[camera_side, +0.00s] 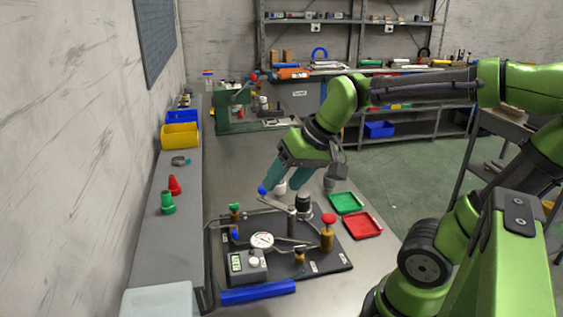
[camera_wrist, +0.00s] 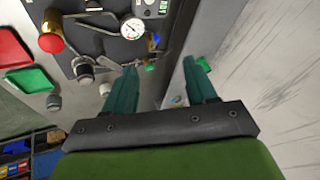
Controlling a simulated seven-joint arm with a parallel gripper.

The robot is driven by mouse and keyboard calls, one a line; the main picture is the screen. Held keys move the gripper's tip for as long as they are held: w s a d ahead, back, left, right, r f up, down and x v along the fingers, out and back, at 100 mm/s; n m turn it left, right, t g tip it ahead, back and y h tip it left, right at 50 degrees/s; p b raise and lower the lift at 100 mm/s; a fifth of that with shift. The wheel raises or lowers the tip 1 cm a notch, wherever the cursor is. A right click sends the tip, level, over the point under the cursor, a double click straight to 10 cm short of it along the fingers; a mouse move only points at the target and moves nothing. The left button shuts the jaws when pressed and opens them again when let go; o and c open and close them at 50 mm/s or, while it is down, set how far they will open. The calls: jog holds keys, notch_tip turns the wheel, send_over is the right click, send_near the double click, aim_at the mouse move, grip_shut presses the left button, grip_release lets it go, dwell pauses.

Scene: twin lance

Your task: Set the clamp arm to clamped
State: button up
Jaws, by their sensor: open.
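The clamp arm (camera_side: 277,201) appears to be the metal bar with a blue ball (camera_side: 262,190) at its free end, joined to a post on the dark fixture plate (camera_side: 325,262). The bar points up and left in the side view. My gripper (camera_side: 281,184) is above the plate's far side, its teal fingers apart, with one fingertip close to the blue ball. I cannot tell whether they touch. In the wrist view, my gripper (camera_wrist: 161,66) is open with nothing visibly held. The bar (camera_wrist: 109,64) runs toward the left finger, which seems to hide its ball.
Green (camera_side: 346,203) and red (camera_side: 362,225) trays lie to the right. A raised ledge (camera_side: 180,226) and wall border the left. A blue bar (camera_side: 258,292) lies in front.

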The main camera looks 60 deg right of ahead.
jog(key=shift+w+d+r+m+g, duration=1.65)
jog(key=shift+w+d+m, duration=1.65)
jog(key=shift+w+d, duration=3.1)
jog(key=shift+g, duration=0.25)
jog(key=x, duration=0.5)
jog(key=s+d+x, duration=0.1)
jog(key=x, duration=1)
jog(key=shift+s+d+f, duration=0.15)
jog(key=shift+d+f, duration=0.15)
jog(key=shift+f, duration=0.05)
grip_shut()
